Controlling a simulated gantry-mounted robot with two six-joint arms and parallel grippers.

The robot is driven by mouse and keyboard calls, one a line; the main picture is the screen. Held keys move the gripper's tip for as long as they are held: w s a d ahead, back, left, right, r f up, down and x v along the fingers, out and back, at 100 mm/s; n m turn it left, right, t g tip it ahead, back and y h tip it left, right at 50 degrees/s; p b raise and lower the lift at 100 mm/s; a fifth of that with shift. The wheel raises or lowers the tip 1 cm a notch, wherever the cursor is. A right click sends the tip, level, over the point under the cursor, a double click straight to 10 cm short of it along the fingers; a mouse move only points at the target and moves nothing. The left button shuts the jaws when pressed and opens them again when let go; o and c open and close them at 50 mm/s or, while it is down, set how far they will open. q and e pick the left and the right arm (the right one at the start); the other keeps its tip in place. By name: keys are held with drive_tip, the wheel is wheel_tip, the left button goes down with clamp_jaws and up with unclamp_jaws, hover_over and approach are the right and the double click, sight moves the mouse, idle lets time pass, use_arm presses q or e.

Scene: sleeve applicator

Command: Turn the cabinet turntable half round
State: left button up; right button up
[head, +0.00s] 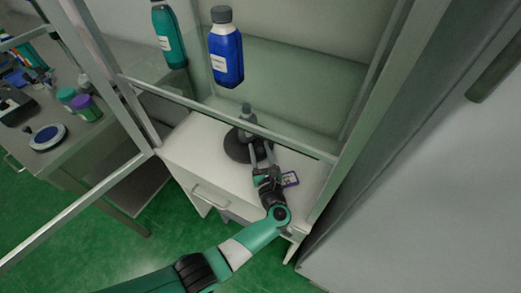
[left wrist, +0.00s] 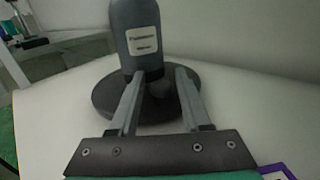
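The turntable is a dark round disc (head: 236,150) on the white cabinet's lower surface. A grey bottle (head: 246,116) with a white label stands on it. In the left wrist view the disc (left wrist: 103,100) and the bottle (left wrist: 137,40) fill the upper middle. My left gripper (head: 259,152) reaches over the near side of the disc. Its two fingers (left wrist: 162,78) are apart, with a small dark rounded peg (left wrist: 158,86) on the disc showing between them; I cannot tell whether they touch it. My right gripper is not in view.
A glass shelf above holds a blue bottle (head: 226,50) and a green bottle (head: 169,36). A purple-edged card (head: 290,179) lies right of my gripper. The cabinet's metal frame (head: 320,155) and open glass door (head: 75,208) border the space. A cluttered bench (head: 60,160) stands left.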

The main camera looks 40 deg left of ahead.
use_arm(q)
drive_tip(key=shift+o, duration=0.5)
